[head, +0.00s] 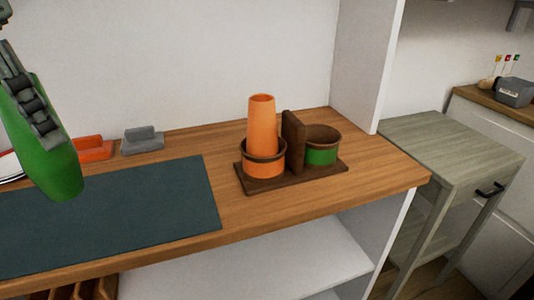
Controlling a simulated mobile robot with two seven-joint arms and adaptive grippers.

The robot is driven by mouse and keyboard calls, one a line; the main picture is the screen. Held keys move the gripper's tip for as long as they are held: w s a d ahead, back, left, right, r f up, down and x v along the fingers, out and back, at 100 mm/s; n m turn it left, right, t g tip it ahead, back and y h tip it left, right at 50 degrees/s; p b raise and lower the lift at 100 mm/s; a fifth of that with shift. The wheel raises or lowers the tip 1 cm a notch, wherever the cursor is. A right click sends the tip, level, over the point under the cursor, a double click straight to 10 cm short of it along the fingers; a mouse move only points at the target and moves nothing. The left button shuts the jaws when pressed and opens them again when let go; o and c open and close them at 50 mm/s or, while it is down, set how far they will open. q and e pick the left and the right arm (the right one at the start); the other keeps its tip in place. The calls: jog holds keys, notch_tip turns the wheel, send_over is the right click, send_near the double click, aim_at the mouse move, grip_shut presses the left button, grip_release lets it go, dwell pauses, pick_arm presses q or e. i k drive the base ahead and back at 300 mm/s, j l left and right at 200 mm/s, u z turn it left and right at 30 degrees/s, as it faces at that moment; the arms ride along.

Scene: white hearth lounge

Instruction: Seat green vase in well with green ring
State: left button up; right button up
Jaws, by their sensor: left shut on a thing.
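The green vase (58,172) is at the left edge of the head view, tilted, with its lower end toward the counter. My left gripper (38,112) is shut on it, and the vase appears to be held above the dark mat. The well with the green ring (321,156) is the right cup of a dark brown holder (288,182); its opening looks empty. The left well, with an orange ring (263,170), has an orange vase (262,122) standing upright in it. My right gripper is not in view.
An upright brown divider (293,141) stands between the two wells. A dark teal mat (130,212) covers the left counter. A grey block (142,140) and an orange block (93,148) lie behind it. A white wall panel (362,65) rises behind the holder's right.

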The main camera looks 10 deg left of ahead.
aim_at(317, 158)
jog(key=k+l, duration=0.35)
jog(key=l, duration=0.15)
jog(key=k+l, duration=0.35)
jog(key=l, duration=0.1)
